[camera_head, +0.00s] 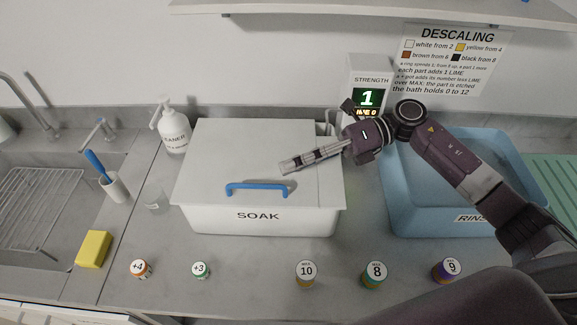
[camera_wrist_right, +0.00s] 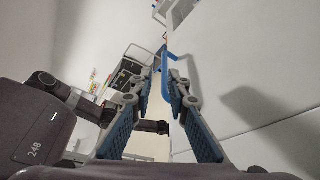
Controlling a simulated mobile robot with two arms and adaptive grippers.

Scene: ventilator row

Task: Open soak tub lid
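The white soak tub (camera_head: 262,218) stands in the middle of the counter, its flat lid (camera_head: 235,150) lying shut on top. A blue bar handle (camera_head: 257,187) is fixed near the lid's front edge; it also shows in the right wrist view (camera_wrist_right: 171,66), just beyond the fingertips. My right gripper (camera_head: 284,167) hangs over the right part of the lid, behind and right of the handle, pointing left. In the right wrist view its two blue-padded fingers (camera_wrist_right: 160,82) are apart with nothing held between them. My left gripper shows in neither view.
A strength display (camera_head: 369,92) stands behind the tub. A blue rinse tub (camera_head: 400,212) is to the right, under my right arm. Several small labelled jars (camera_head: 306,273) line the front.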

